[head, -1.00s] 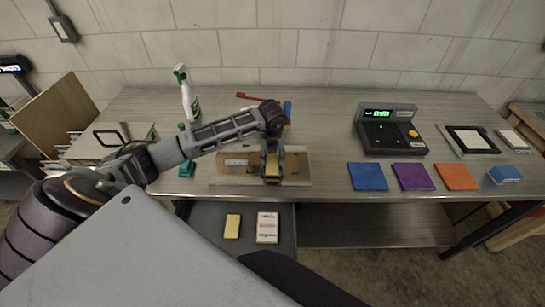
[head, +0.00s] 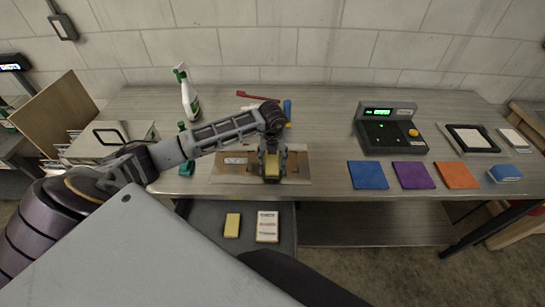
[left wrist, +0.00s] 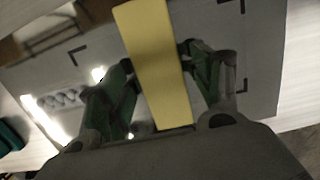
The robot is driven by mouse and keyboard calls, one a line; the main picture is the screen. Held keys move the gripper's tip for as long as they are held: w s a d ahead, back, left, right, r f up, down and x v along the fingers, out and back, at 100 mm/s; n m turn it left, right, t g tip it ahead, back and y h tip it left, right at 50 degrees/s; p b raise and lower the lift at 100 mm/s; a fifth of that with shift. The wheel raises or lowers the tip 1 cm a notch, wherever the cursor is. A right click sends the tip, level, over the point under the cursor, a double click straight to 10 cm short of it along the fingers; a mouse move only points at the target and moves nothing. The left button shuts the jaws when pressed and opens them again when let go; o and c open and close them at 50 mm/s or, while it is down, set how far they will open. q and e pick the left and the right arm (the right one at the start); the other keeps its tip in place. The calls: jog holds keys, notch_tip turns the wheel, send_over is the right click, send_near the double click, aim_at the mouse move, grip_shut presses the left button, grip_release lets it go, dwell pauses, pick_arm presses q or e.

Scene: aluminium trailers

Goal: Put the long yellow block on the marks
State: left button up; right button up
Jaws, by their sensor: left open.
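The long yellow block (left wrist: 157,65) lies between the fingers of my left gripper (left wrist: 157,58) in the left wrist view. In the head view, the block (head: 272,167) shows below my left gripper (head: 272,152), over the shiny plate (head: 298,170) near the bench's front edge. The left gripper is open, with one green finger on each side of the block. Black corner marks (left wrist: 78,55) show on the plate on both sides of the block. The gripper hides part of the plate. My right gripper is not in view.
An open drawer below holds a shorter yellow piece (head: 232,225) and a white box (head: 267,226). A spray bottle (head: 187,95) stands behind my left arm. Blue (head: 368,176), purple (head: 413,175) and orange (head: 457,176) squares lie right, before a device (head: 390,130).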

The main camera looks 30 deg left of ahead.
aim_at(272, 163)
pick_arm(q)
jog(key=shift+r, duration=0.15)
jog(key=shift+r, duration=0.2)
notch_tip(272, 163, up, 12)
jog(key=s+b, duration=0.1)
jog(key=shift+s+d+f, duration=0.25)
jog(key=shift+d, duration=0.2)
dwell(0.8)
